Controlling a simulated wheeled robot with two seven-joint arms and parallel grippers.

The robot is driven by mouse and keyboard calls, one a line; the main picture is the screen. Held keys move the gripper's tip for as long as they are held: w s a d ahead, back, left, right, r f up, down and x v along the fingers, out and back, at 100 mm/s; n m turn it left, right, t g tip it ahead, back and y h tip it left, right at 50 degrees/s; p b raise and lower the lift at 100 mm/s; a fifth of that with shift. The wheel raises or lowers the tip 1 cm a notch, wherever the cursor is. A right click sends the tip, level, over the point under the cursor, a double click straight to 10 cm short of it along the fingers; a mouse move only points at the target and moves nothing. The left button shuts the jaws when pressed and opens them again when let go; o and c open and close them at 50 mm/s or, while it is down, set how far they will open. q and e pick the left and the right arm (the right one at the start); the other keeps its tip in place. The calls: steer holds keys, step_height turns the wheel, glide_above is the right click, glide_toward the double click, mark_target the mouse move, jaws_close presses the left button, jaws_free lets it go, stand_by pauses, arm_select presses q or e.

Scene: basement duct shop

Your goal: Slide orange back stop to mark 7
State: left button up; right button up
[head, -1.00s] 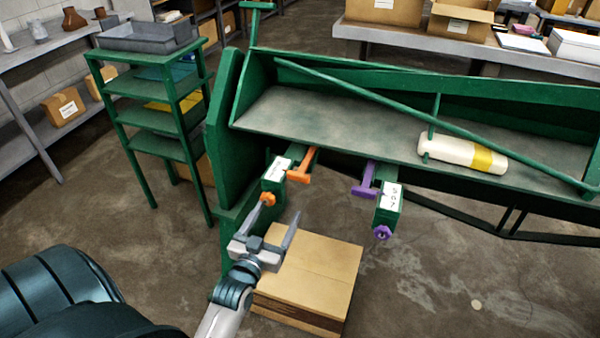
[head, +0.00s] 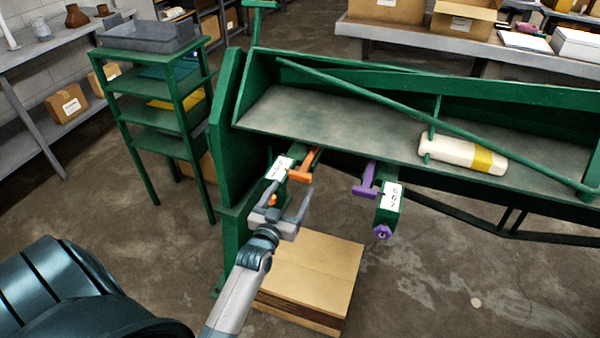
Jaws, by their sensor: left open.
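The orange back stop (head: 302,171) sits on the left green rail that juts out from the front of the green machine (head: 225,130). A white scale label (head: 280,167) lies on that rail, its marks too small to read and partly covered. An orange knob (head: 273,200) at the rail's front end is mostly hidden by my gripper. My left gripper (head: 287,195) is open, its fingers on either side of the rail's front end, just short of the orange stop. I cannot tell whether they touch anything. My right gripper is not in view.
A purple stop (head: 366,182) with a labelled rail (head: 390,197) and purple knob (head: 382,232) stands to the right. A cardboard box (head: 318,268) is on the floor below. A white roll with a yellow band (head: 462,154) lies on the machine bed. A green shelf rack (head: 160,115) stands left.

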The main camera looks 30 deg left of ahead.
mark_target(299, 176)
arm_select(q)
steer(key=p+x, duration=0.1)
steer(key=x, duration=0.6)
steer(key=shift+r, duration=0.1)
steer(key=shift+w+a, duration=0.1)
steer(key=shift+w, duration=0.5)
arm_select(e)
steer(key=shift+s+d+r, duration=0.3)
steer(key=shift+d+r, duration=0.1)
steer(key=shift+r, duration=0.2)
